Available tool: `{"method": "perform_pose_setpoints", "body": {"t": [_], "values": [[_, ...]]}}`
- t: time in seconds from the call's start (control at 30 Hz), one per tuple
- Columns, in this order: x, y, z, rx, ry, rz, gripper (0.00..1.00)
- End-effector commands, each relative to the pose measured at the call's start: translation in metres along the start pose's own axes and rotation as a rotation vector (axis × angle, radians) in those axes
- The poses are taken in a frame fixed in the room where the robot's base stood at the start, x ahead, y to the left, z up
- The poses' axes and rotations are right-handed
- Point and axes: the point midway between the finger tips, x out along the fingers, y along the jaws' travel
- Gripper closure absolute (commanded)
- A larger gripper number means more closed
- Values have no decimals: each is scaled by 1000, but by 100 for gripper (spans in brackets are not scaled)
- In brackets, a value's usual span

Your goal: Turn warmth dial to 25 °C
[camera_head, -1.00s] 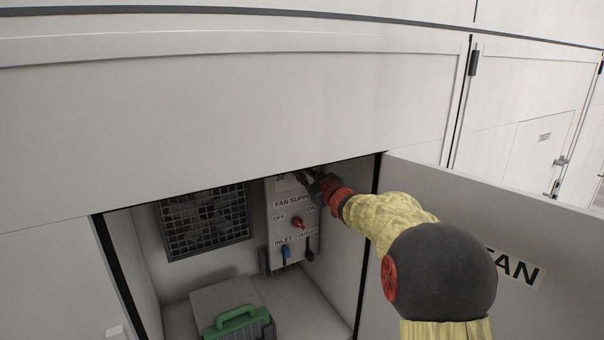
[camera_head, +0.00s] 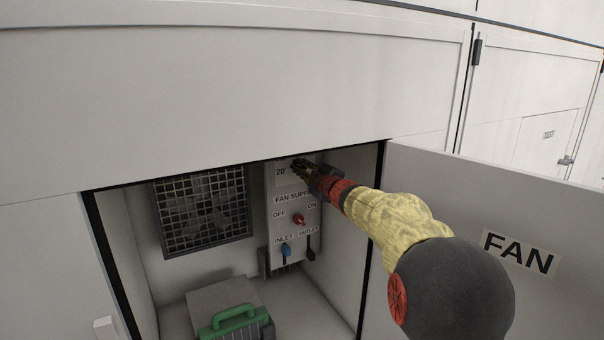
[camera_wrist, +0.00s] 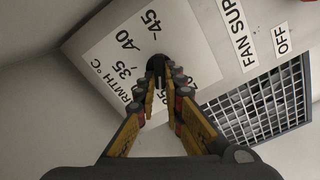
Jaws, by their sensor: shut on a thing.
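The warmth dial's white scale label (camera_wrist: 120,55) fills the upper left of the wrist view, with 35, 40 and 45 readable and other marks partly covered by my fingers. The dark dial knob (camera_wrist: 156,62) sits between my fingertips. My gripper (camera_wrist: 164,78) is shut on it. In the head view my gripper (camera_head: 301,168) reaches the top of the grey control box (camera_head: 284,222) inside the open compartment. There a "20" mark shows left of the fingertips, and the knob is hidden. I cannot read the pointer's setting.
A fan grille (camera_head: 203,212) is to the left. A green-handled case (camera_head: 236,318) stands below. The open FAN door (camera_head: 440,200) is on the right.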

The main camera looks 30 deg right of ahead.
Motion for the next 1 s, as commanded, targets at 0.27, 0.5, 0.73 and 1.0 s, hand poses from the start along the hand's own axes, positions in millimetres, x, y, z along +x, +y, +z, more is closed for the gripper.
{"method": "perform_pose_setpoints", "body": {"t": [0.27,0.5,0.73,1.0], "values": [[0,-3,1,-99,-1,-2,100],[0,-3,1,-122,-1,-2,100],[0,-3,1,-122,-1,-3,100],[0,-2,1,-121,-1,-2,78]]}}
